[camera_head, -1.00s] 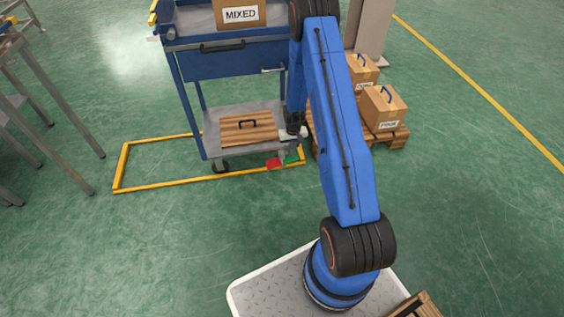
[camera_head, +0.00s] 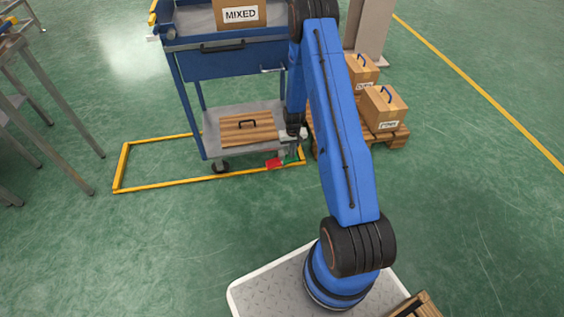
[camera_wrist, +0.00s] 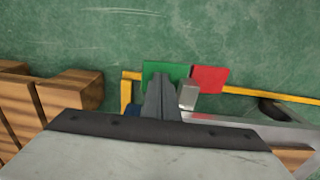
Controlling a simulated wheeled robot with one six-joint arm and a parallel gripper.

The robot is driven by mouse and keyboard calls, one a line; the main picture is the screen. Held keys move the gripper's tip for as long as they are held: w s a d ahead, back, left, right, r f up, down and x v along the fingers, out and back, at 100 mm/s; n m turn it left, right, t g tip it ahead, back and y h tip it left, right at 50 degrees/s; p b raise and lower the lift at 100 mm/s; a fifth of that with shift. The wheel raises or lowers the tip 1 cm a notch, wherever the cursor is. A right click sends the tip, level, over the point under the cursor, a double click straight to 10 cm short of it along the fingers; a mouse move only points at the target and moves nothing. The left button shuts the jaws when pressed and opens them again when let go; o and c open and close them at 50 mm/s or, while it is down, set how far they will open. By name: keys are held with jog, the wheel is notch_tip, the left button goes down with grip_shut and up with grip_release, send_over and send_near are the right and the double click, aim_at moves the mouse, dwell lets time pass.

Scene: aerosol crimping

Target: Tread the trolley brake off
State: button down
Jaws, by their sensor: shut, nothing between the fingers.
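The blue trolley (camera_head: 222,64) stands inside a yellow floor frame, with a grey lower shelf (camera_head: 211,133). Low at its front right corner are a red pedal (camera_head: 273,163) and a green pedal (camera_head: 290,159). In the wrist view, the green pedal (camera_wrist: 150,69) and the red pedal (camera_wrist: 209,79) lie side by side. My gripper (camera_head: 293,143) points down at that corner. In the wrist view, its shut, empty fingers (camera_wrist: 159,80) overlap the green pedal and partly hide it. I cannot tell whether they touch it.
The yellow floor frame (camera_head: 160,185) surrounds the trolley's base. A wooden pallet (camera_head: 388,138) with cartons (camera_head: 383,108) stands close on the right. A carton marked MIXED (camera_head: 239,14) is on the trolley's upper part. A metal table (camera_head: 50,85) is at left. The floor in front is clear.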

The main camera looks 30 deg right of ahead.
jog(key=shift+f, duration=1)
jog(key=shift+r, duration=0.15)
jog(key=shift+r, duration=3.9)
jog(key=shift+s, duration=0.15)
